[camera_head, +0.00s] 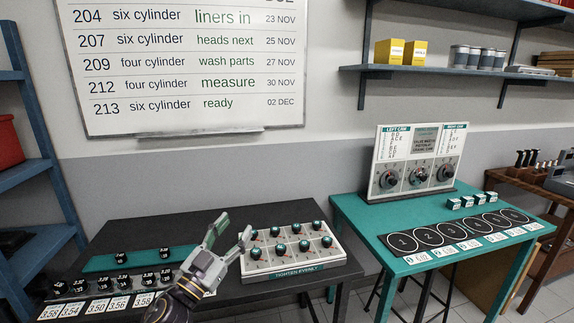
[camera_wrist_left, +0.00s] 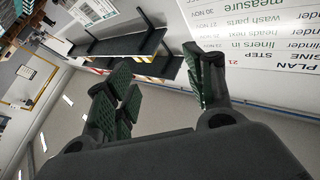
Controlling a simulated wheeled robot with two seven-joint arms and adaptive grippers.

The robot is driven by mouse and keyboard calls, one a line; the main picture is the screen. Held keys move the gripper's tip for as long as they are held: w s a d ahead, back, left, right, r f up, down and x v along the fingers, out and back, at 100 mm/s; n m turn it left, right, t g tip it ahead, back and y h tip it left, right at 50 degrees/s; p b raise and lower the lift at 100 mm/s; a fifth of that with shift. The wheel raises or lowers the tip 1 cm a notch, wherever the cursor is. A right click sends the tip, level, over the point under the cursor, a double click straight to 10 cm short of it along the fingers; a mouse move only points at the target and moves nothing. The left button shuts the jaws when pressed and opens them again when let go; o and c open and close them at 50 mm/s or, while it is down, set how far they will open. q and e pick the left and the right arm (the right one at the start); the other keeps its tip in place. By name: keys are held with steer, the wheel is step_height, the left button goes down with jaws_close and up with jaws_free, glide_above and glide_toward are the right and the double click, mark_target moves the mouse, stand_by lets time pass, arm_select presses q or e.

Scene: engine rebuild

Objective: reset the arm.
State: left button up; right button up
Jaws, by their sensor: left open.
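My left gripper (camera_head: 228,235) is open and empty in the head view. It is raised over the dark table (camera_head: 160,225), just left of the white tray of dark round knobs (camera_head: 289,272). Its fingers point up and to the right. In the left wrist view the two green-padded fingers (camera_wrist_left: 160,85) stand wide apart with nothing between them. My right gripper is in neither view.
Several black cylinders (camera_head: 91,284) stand by number labels at the table's left. The teal table (camera_head: 345,205) at right holds a dial panel (camera_head: 418,160), small boxes and a black strip of numbered circles (camera_head: 455,232). A blue shelf (camera_head: 40,180) stands at far left.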

arm_select(q)
steer(key=s+a+f+n+g+y, duration=0.3)
steer(key=a+f+n+y, duration=0.25)
steer(key=f, duration=0.35)
steer(key=s+a+f+n+g+y, duration=0.3)
steer(key=a+f+n+y, duration=0.15)
steer(key=f+y, duration=0.4)
steer(key=s+d+f+m+g+h, duration=0.1)
steer(key=s+f+g+h, duration=0.1)
steer(key=s+f+g, duration=0.6)
steer(key=s+f+m+g+h, duration=0.1)
steer(key=s+f+m+g, duration=0.1)
steer(key=s+f, duration=0.75)
steer(key=s+f+g, duration=0.1)
steer(key=s+f, duration=0.1)
steer(key=f, duration=1.3)
steer(key=s+f, duration=0.2)
steer(key=f, duration=1.3)
steer(key=s+a+f, duration=0.3)
steer(key=s+f, duration=0.7)
steer(key=s, duration=0.1)
steer(key=s+a+f+g, duration=0.1)
steer(key=s+a+f, duration=0.2)
steer(key=s+f, duration=0.7)
steer(key=shift+s+a, duration=0.4)
steer(key=shift+s, duration=0.15)
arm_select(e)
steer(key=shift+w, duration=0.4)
